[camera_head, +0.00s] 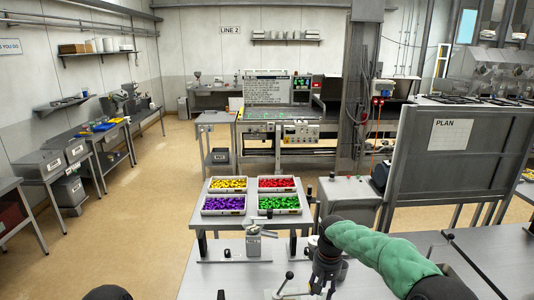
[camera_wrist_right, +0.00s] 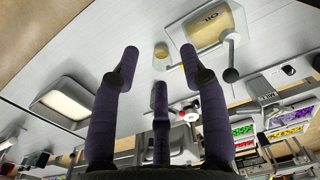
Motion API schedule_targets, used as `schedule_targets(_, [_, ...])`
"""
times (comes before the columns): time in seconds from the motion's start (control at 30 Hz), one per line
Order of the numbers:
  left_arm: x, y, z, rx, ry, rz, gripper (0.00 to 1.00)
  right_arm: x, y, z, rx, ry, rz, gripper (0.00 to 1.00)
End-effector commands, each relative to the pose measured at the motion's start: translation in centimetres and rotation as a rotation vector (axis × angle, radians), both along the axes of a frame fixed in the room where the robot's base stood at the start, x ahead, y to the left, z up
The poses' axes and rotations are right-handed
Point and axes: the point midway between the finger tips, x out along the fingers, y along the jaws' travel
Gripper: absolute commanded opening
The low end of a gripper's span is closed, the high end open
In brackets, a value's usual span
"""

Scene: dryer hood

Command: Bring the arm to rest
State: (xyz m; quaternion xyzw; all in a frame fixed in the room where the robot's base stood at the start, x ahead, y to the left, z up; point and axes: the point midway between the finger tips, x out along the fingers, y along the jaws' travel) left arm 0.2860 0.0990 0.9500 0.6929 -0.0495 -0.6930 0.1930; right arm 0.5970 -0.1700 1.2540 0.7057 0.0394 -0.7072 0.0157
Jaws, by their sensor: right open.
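My right arm, in a green sleeve (camera_head: 385,250), reaches in from the right in the head view. Its dark gripper (camera_head: 326,268) is over the grey near table (camera_head: 215,270). In the right wrist view the three dark fingers of the right gripper (camera_wrist_right: 159,65) are spread apart, with nothing between them. The fingers point toward a pale tabletop with fixtures. In the head view the gripper's fingertips are hard to make out. My left gripper does not show.
A lever with a round knob (camera_head: 289,276) stands close beside the right gripper. A small grey fixture (camera_head: 253,245) stands at the table's far edge. Beyond it are trays of yellow (camera_head: 228,184), red (camera_head: 277,184), purple (camera_head: 223,204) and green pieces (camera_head: 279,203). A PLAN board (camera_head: 455,165) stands right.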

Motion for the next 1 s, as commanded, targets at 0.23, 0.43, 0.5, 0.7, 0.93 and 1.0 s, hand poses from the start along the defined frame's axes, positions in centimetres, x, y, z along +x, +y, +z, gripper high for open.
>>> schedule_targets(0.23, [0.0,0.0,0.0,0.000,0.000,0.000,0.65,-1.5,0.8,-6.1,0.056,0.019,0.002,0.44])
schedule_targets(0.43, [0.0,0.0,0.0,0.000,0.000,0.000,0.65,-4.3,2.0,-13.1,0.128,0.036,-0.012,0.44])
schedule_targets(0.5, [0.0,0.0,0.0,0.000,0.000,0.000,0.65,-6.3,2.5,-16.5,0.162,0.046,-0.027,0.44])
schedule_targets(0.7, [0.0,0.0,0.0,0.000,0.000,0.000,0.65,-14.2,4.1,-25.4,0.265,0.063,-0.117,0.44])
schedule_targets(0.93, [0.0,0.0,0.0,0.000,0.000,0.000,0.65,-23.5,5.2,-30.5,0.317,0.068,-0.244,0.44])
schedule_targets(1.0, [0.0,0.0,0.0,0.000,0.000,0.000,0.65,-25.7,5.3,-31.2,0.321,0.068,-0.274,0.44])
